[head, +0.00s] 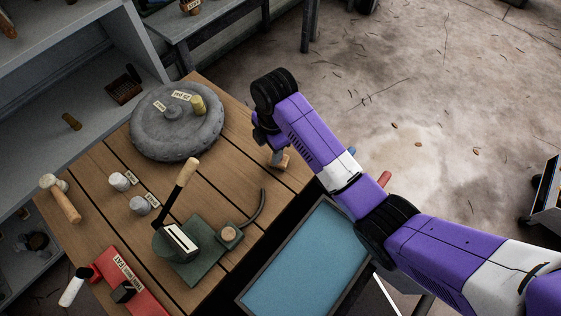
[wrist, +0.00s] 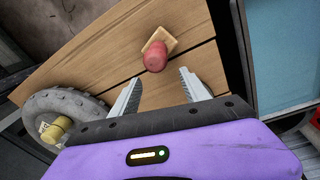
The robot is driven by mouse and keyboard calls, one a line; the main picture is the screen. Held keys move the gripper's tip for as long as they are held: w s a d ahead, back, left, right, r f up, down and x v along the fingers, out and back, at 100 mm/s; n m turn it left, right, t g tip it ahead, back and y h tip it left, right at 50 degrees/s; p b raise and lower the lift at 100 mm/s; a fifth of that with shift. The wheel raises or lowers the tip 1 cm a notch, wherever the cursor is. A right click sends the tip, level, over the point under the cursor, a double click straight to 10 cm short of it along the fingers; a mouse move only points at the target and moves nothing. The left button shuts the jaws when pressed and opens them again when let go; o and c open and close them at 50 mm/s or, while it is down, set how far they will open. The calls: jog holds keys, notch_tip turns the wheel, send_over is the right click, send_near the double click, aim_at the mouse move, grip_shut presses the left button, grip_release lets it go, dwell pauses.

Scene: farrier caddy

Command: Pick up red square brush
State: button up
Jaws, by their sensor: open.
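The red square brush has a rounded red handle (wrist: 155,60) on a tan square base. In the wrist view it lies on the wooden tabletop, just beyond the gap between my fingertips. My gripper (wrist: 160,77) is open and empty, with one grey finger on each side of that gap. In the head view my gripper (head: 276,154) is above the far right part of the table. A small tan part of the brush (head: 284,163) shows beside it, and the rest is hidden behind my gripper and arm.
A grey tyre (head: 150,145) with small labelled items lies on the wooden table (head: 110,160). A green device (head: 190,262) with a lever, a mallet (head: 62,200) and a red tray (head: 140,297) are nearer. A blue-topped surface (head: 310,265) adjoins the right edge.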

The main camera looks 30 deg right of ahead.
jog(key=shift+w+d+r+n+g, duration=0.2)
jog(key=shift+d+r+n+g, duration=0.1)
jog(key=shift+d+r, duration=0.7)
jog(key=shift+d+f+h, duration=0.15)
jog(key=shift+d+h, duration=0.1)
jog(key=shift+h, duration=0.05)
jog(key=shift+d+f+p, duration=0.15)
jog(key=shift+f+p, duration=0.1)
jog(key=shift+f, duration=1.65)
jog(key=shift+d+f+p, duration=0.1)
jog(key=shift+f+p, duration=0.1)
jog(key=shift+f, duration=1.65)
grip_shut()
